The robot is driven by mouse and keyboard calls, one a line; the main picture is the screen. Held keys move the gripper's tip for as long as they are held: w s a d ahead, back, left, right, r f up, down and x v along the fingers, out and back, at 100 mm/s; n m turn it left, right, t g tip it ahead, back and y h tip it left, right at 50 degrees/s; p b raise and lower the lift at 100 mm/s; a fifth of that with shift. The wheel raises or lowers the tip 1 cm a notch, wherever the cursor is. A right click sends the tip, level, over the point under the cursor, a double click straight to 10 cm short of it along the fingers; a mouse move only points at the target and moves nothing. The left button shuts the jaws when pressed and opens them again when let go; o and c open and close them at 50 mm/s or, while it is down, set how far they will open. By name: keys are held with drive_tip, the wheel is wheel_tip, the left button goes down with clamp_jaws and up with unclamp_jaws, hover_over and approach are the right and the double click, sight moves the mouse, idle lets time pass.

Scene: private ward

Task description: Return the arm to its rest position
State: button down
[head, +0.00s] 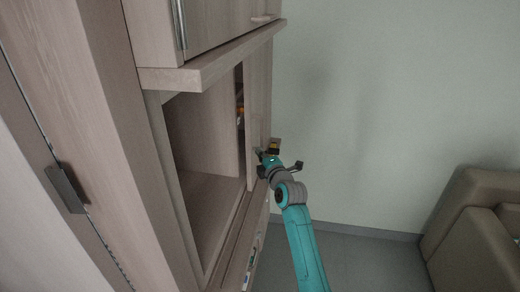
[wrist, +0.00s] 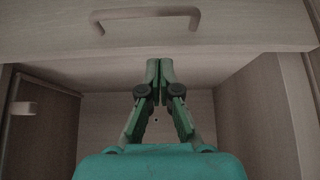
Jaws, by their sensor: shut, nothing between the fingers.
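My teal arm reaches up from the bottom of the head view to the right part of the wooden cabinet (head: 188,78). My gripper (head: 262,155) is small there and partly hidden against the cabinet front. In the wrist view my gripper (wrist: 159,66) is shut, its green fingertips together with nothing between them. The fingers point into an open wooden compartment (wrist: 210,105), below a drawer front with a bar handle (wrist: 146,14).
An open cabinet bay (head: 205,130) is left of my arm. A pale wall (head: 380,100) and a brown armchair (head: 470,225) are at the right. Grey floor (head: 365,262) is clear between arm and chair.

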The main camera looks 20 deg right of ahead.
drive_tip(key=s+a+f+m+g, duration=0.1)
drive_tip(key=s+a+f+m, duration=0.2)
drive_tip(key=s+f, duration=0.65)
drive_tip(key=s+a+f+m, duration=0.3)
drive_tip(key=s+f, duration=0.1)
drive_tip(key=s, duration=1)
drive_tip(key=s+a+f+m+g, duration=0.1)
drive_tip(key=s+a+f+m, duration=0.2)
drive_tip(key=s+f, duration=0.65)
drive_tip(key=s+a+r+m, duration=0.1)
drive_tip(key=s+r+m, duration=0.2)
drive_tip(key=s, duration=0.8)
drive_tip(key=s+a+r+m, duration=0.2)
drive_tip(key=s+r, duration=0.1)
drive_tip(key=s, duration=0.8)
drive_tip(key=s+a+r+m+g, duration=0.1)
drive_tip(key=s+r+m, duration=0.2)
drive_tip(key=s, duration=0.9)
drive_tip(key=shift+a+r+m+y, duration=0.25)
drive_tip(key=shift+m+y, duration=0.05)
drive_tip(key=shift+s, duration=0.1)
